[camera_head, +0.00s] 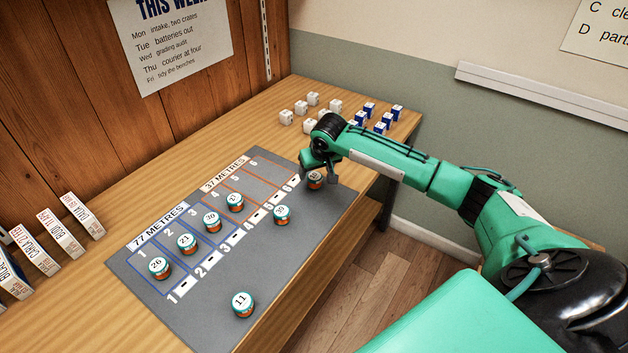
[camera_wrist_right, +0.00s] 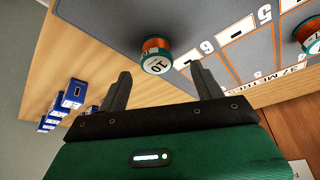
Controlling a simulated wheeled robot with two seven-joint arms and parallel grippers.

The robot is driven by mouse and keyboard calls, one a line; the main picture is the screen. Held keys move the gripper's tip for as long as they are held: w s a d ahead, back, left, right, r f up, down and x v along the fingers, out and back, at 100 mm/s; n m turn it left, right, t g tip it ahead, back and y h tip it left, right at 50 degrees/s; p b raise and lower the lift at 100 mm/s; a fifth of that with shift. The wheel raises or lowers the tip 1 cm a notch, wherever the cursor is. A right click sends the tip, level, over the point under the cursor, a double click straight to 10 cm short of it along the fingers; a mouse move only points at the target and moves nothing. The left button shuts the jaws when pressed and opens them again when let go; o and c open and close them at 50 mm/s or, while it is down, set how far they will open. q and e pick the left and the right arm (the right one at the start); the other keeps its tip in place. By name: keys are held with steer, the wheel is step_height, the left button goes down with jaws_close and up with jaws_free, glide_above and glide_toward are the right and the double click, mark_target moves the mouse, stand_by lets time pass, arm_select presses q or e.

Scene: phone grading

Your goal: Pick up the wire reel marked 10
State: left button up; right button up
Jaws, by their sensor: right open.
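The wire reel marked 10 (camera_wrist_right: 156,58) has a white, teal-edged top and a copper winding. It stands on the grey mat (camera_wrist_right: 110,14) near the slot labelled 6. In the head view the reel (camera_head: 314,183) is at the mat's far right end, partly hidden by my right gripper. My right gripper (camera_head: 321,172) is open and close to this reel. In the right wrist view its two fingers (camera_wrist_right: 161,70) are apart, with the reel just beyond and between their tips. My left gripper is not in view.
Other numbered reels stand on the mat, including 26 (camera_head: 159,267), 21 (camera_head: 187,243), 20 (camera_head: 212,221) and 11 (camera_head: 243,304). White cubes (camera_head: 302,107) and blue boxes (camera_head: 380,127) stand at the table's far end. Several upright boxes (camera_head: 60,233) stand at the left.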

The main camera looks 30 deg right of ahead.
mark_target(315, 177)
steer(key=shift+w+d+f, duration=0.1)
steer(key=shift+w+f, duration=0.05)
steer(key=shift+f, duration=0.25)
steer(key=x, duration=0.4)
steer(key=shift+w+d+f+p, duration=0.1)
steer(key=shift+d+f+p, duration=0.05)
steer(key=shift+p, duration=0.2)
steer(key=shift+f, duration=0.1)
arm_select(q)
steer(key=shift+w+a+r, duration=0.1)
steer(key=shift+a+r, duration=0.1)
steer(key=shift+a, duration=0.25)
